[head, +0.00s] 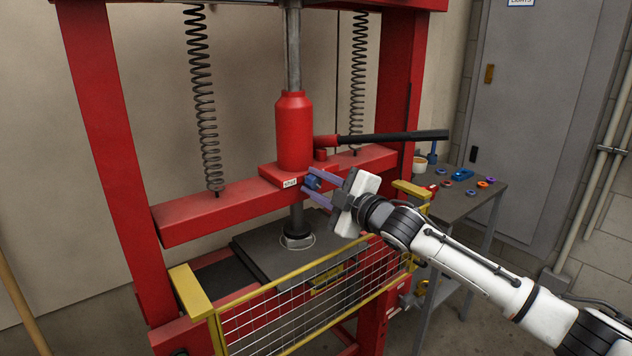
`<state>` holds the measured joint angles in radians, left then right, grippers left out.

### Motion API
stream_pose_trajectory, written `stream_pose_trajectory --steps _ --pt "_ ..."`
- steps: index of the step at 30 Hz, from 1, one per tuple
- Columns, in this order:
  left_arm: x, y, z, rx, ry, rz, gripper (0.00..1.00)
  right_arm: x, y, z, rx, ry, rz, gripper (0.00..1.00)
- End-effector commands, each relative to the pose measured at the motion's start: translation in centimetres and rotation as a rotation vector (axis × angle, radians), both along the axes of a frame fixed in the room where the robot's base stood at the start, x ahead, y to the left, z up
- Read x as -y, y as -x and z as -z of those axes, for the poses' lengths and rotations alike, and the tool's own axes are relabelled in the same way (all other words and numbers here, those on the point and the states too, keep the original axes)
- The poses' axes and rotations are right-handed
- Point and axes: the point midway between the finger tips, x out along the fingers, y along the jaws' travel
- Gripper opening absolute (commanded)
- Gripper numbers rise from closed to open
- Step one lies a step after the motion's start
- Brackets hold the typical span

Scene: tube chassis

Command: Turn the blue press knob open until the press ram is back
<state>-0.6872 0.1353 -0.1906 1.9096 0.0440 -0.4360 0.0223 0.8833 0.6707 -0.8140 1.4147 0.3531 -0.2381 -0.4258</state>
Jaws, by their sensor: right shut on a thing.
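The blue press knob (312,182) sits on the front of the red press block, just right of a small white label (290,183). My right gripper (311,180) reaches in from the right, and its purple fingers are shut on the knob, one above and one below. The press ram (297,222) hangs under the red crossbeam, with its dark foot (297,241) low over the grey press plate (262,258). Whether the foot touches the plate is hard to tell. My left gripper is out of view.
A yellow-framed mesh guard (300,309) stands in front of the plate. A black pump handle (398,137) sticks out right above my gripper. Red uprights (107,150) flank the press. A side table (455,205) with small coloured parts stands at right.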

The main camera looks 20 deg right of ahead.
Motion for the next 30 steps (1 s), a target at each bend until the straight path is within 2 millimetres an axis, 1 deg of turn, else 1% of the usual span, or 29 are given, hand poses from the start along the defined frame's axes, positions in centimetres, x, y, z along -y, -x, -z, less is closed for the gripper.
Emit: stream_pose_trajectory --steps 1,19,20,22,23,30 --pt "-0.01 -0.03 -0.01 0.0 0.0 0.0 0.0 -0.03 0.09 1.06 -0.014 0.019 0.002 0.04" --pt "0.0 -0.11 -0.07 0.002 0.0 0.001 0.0 -0.06 0.11 1.06 -0.002 0.051 0.001 0.04" --pt "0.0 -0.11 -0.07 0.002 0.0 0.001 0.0 -0.06 0.11 1.06 -0.002 0.051 0.0 0.31" --pt "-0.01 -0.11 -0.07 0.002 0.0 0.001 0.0 -0.07 0.1 1.02 -0.001 0.05 0.0 0.43" --pt "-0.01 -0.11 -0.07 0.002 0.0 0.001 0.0 -0.07 0.09 0.96 0.0 0.05 0.0 0.44" --pt "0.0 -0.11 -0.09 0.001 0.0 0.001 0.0 -0.04 0.06 0.52 0.008 0.046 0.0 0.44"
